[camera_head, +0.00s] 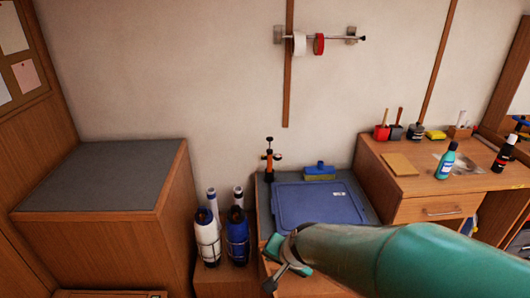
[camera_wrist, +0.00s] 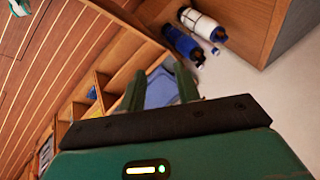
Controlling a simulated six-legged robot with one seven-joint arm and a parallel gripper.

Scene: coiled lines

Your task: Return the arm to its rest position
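My green arm reaches in from the lower right in the head view, and my gripper (camera_head: 274,262) is at its left end, in front of the low cabinet with the blue lid. In the wrist view the two dark green fingers of my gripper (camera_wrist: 162,82) stand apart. A strip of blue shows between them, and I see nothing held. The fingertips are partly unclear in the head view.
A white roll (camera_head: 207,240) and a blue roll (camera_head: 237,240), bound with cord, stand left of my gripper. A blue lid (camera_head: 315,205) lies on the low cabinet behind it. A grey-topped cabinet (camera_head: 100,178) is left; a wooden desk (camera_head: 400,205) with bottles is right.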

